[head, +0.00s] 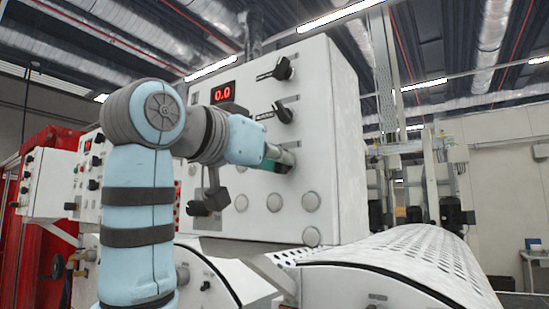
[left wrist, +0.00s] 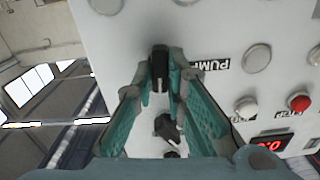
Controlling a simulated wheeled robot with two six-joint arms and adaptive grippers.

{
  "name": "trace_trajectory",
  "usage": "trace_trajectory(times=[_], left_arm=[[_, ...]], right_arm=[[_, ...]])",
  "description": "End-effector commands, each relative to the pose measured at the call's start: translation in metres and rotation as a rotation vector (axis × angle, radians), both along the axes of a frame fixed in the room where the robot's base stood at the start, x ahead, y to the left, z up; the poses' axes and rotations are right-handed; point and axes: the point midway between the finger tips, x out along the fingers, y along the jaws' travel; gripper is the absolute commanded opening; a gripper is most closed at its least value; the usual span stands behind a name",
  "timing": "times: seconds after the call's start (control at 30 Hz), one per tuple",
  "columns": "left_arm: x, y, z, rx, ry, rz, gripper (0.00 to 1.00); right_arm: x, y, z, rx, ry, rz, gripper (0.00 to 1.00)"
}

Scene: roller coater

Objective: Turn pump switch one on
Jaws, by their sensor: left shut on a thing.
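The white control panel (head: 325,130) fills the middle of the head view, with black rotary switches in a column. My left gripper (head: 284,158) is at the lowest switch of that column and largely hides it. In the left wrist view, the teal fingers of my left gripper (left wrist: 166,75) are shut around a black switch knob (left wrist: 158,67), one on each side. A label reading "PUMP" (left wrist: 208,65) is beside it; the rest of the label is hidden by a finger. My right gripper is not in view.
Two other black switches, an upper one (head: 283,68) and a middle one (head: 282,112), are above the gripper. A red display (head: 222,93) reads 0.0. Round grey buttons (head: 274,202) sit below. A perforated roller cover (head: 410,255) lies at lower right.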

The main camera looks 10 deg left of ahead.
Motion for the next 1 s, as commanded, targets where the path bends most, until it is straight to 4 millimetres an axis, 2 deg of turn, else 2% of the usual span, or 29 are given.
trace_trajectory(times=[0.3,0.5,1.0], left_arm=[[-0.0005,-0.0011,-0.0001,0.236,-0.097,0.0,0.0],[-0.0007,-0.0014,-0.0004,0.333,-0.138,0.0,0.0],[-0.0008,-0.0018,-0.0005,0.399,-0.165,0.0,0.0]], right_arm=[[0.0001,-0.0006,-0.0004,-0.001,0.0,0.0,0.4],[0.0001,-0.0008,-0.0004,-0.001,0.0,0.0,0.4],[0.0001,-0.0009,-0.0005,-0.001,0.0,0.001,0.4]])
